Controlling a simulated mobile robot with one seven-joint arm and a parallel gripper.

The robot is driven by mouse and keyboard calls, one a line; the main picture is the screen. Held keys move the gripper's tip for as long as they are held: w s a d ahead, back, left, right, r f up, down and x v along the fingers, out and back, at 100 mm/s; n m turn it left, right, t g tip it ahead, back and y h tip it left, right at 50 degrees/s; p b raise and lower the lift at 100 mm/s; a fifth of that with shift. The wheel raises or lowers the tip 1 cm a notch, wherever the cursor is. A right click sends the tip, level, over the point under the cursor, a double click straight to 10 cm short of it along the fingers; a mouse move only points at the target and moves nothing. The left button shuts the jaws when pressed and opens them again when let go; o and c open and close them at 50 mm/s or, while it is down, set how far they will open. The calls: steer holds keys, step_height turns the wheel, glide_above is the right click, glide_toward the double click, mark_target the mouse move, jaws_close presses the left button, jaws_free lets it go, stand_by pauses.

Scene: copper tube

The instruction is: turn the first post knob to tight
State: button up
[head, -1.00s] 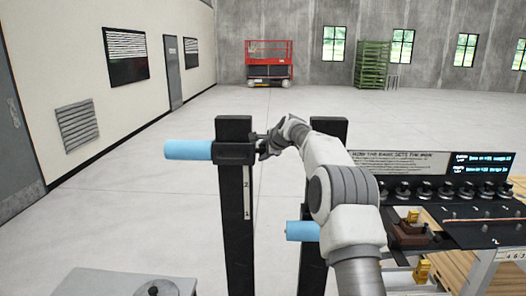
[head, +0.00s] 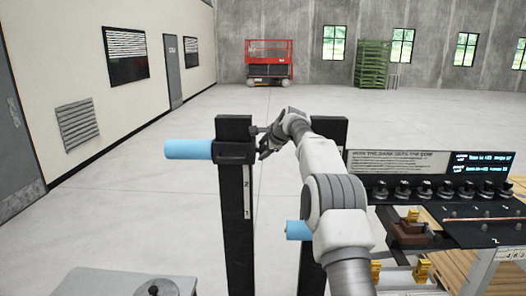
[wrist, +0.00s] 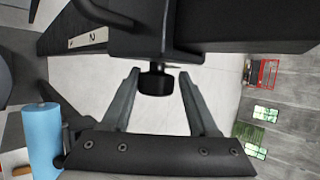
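The near black post (head: 238,220) stands upright, with number marks on its side and a black collar (head: 234,152) carrying a blue roller (head: 188,149) on its left. A small black knob (wrist: 157,82) sticks out from the collar in the wrist view. In the head view it is hard to make out beside my fingers. My gripper (wrist: 159,74) is open, with one finger on each side of the knob. Gaps show between the knob and both fingers. In the head view my gripper (head: 262,142) is at the collar's right side. The knob's tightness cannot be told.
A second black post (head: 312,268) stands behind my arm, with its own blue roller (head: 299,230). A bench (head: 470,235) with a row of dark knobs and a lit display is at the right. A grey surface (head: 110,284) is at lower left.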

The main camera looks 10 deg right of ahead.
steer(key=shift+o, duration=1.2)
steer(key=shift+f, duration=0.1)
steer(key=shift+s+d+r+b, duration=0.15)
steer(key=shift+s+r+b, duration=0.05)
steer(key=shift+s+b, duration=0.2)
steer(key=b+v, duration=0.4)
steer(key=v, duration=1.2)
steer(key=shift+r, duration=0.35)
